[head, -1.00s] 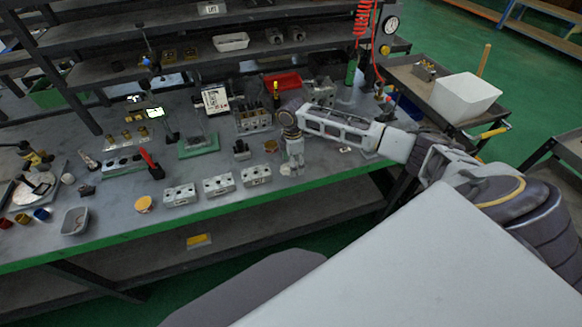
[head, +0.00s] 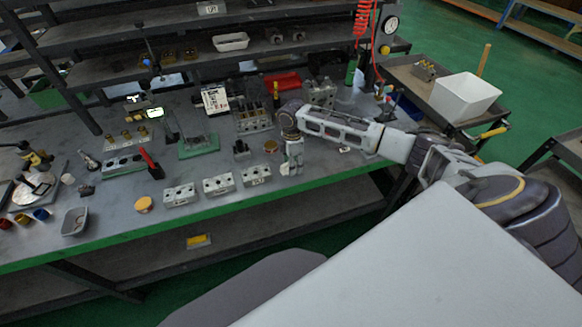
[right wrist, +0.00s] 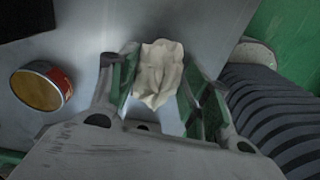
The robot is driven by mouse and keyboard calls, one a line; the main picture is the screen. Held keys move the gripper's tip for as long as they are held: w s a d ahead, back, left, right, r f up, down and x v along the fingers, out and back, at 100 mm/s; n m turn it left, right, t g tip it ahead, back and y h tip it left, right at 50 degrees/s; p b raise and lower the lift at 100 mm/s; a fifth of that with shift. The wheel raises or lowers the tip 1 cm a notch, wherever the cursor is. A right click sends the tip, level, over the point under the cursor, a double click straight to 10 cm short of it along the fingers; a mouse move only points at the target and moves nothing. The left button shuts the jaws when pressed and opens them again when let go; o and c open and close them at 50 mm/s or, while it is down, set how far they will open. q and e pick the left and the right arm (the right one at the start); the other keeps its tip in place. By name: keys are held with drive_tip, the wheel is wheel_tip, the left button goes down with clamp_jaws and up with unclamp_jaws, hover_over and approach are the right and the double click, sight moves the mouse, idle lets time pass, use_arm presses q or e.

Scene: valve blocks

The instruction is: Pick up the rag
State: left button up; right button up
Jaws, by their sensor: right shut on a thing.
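The rag (right wrist: 158,72) is a small crumpled cream-white cloth. In the right wrist view it sits between the two fingers of my right gripper (right wrist: 160,88). The fingers are shut on it, and its upper part sticks out past them. In the head view my right gripper (head: 291,166) points down near the front edge of the workbench (head: 330,180), and the rag is only a small pale patch at its tips. Whether the rag still touches the bench is hard to tell. My left gripper is not in view.
Three grey valve blocks (head: 218,185) stand in a row left of the gripper. A round tin (right wrist: 42,86) with an amber top lies close by. A manifold block (head: 254,120) stands behind. A white bin (head: 466,96) is on the cart at right.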

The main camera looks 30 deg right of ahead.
drive_tip(key=shift+r, duration=0.15)
wheel_tip(320, 180, up, 10)
drive_tip(key=shift+f, duration=0.15)
idle(0.6)
drive_tip(key=o, duration=0.4)
drive_tip(key=shift+c, duration=1.4)
drive_tip(key=shift+a, duration=0.1)
